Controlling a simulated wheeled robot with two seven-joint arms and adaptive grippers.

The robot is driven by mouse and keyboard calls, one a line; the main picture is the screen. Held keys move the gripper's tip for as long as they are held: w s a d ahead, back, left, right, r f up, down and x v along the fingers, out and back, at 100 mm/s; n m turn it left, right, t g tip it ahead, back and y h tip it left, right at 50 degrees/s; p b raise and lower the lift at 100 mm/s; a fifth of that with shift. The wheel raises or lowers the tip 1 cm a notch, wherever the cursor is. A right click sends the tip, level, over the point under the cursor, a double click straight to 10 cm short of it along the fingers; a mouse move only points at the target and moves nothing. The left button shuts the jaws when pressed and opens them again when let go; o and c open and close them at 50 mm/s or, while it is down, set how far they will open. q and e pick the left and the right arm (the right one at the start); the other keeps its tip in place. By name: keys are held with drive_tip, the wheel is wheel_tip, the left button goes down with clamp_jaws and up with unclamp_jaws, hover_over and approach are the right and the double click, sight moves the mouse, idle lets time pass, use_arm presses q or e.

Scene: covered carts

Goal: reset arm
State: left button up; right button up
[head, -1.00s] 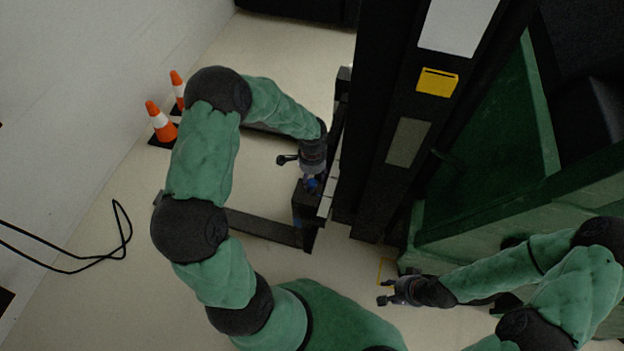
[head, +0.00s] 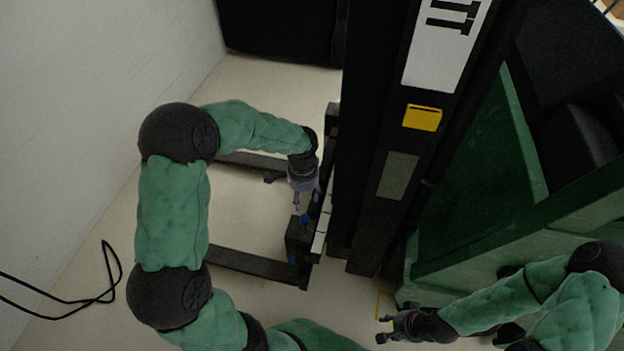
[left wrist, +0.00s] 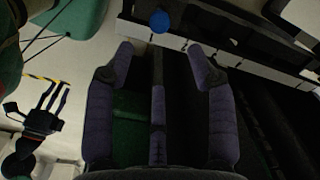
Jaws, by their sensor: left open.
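My left arm comes in from the left in the head view. Its gripper (head: 305,206) points down beside a tall black upright machine. A small blue knob (head: 304,219) lies just below the fingertips, on a black box-like part (head: 298,238). In the left wrist view the left gripper (left wrist: 162,62) is open with nothing between its fingers. The blue knob (left wrist: 160,21) shows beyond the fingertips, apart from them. My right gripper (head: 384,329) is at the lower right of the head view, with its fingers apart and nothing seen between them.
The black upright (head: 391,130) carries a yellow box (head: 422,117) and a white label (head: 436,55). A green cart (head: 522,226) stands at right. Black fork-like bars (head: 243,262) lie low at left. A black cable (head: 85,301) lies on open floor.

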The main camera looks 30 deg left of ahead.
use_arm(q)
drive_tip(key=s+d+f+n+h, duration=0.3)
drive_tip(key=s+d+f, duration=0.2)
drive_tip(key=d+f, duration=0.6)
drive_tip(key=s+d+f+n+h, duration=0.1)
drive_tip(key=s+d+f+n, duration=0.4)
drive_tip(key=s, duration=0.7)
wheel_tip(320, 180, down, 4)
drive_tip(key=shift+d+f+n, duration=0.1)
drive_tip(key=shift+d+n, duration=0.2)
drive_tip(key=shift+d, duration=0.75)
drive_tip(key=shift+c, duration=1.4)
drive_tip(key=shift+s+a, duration=0.1)
drive_tip(key=shift+a, duration=0.05)
drive_tip(key=shift+c, duration=0.3)
